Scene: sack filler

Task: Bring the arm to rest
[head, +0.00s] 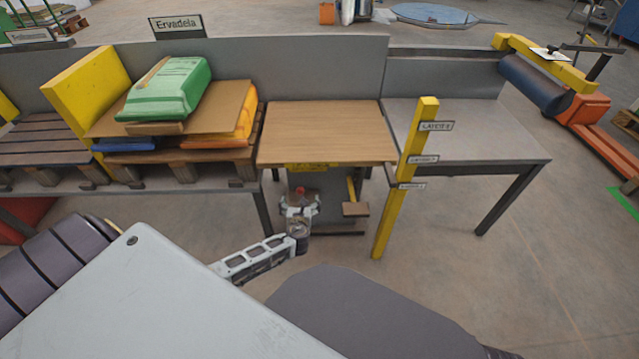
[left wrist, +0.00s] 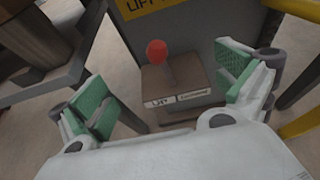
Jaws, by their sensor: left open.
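My left gripper (head: 299,204) is below the front edge of the wooden lift table (head: 328,132). In the left wrist view the left gripper (left wrist: 160,82) is open, with its two green-padded fingers spread wide and nothing held. The fingers appear clear of the knob and lever. The red knob also shows small in the head view (head: 300,190). My right gripper is in neither view.
Left of the lift table, a green sack (head: 168,90) lies on cardboard over a pallet (head: 190,157). A yellow post with labels (head: 408,175) stands right of the lift table, before a grey table (head: 465,135). Floor at the lower right is open.

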